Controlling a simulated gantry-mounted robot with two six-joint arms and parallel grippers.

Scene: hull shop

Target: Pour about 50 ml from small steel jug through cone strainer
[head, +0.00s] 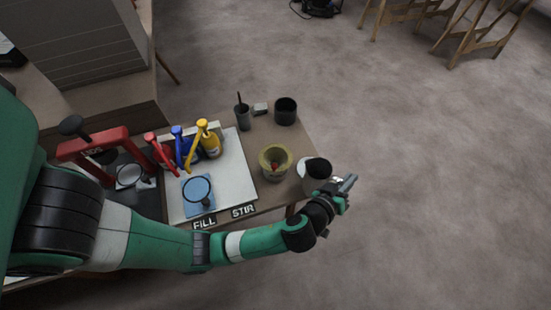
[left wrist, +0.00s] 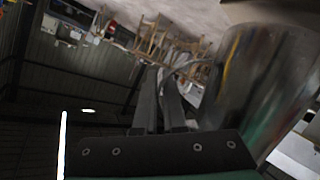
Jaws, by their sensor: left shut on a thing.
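The small steel jug (head: 313,179) is at the right end of the bench, with a dark round opening on top. My left gripper (head: 340,190) is shut on it from the right. In the left wrist view the shiny jug (left wrist: 262,80) fills the right side, beside the gripper's fingers (left wrist: 162,105). An olive-yellow cone-like vessel (head: 274,162), perhaps the cone strainer, stands left of the jug, with something red inside. The jug looks roughly upright and apart from it. The liquid level is not visible. My right gripper is in neither view.
A white board (head: 235,185) carries a blue pad with a dark-rimmed round vessel (head: 197,189). A black cup (head: 286,111) and a dark holder (head: 242,117) are at the back. A red frame (head: 92,145) stands left.

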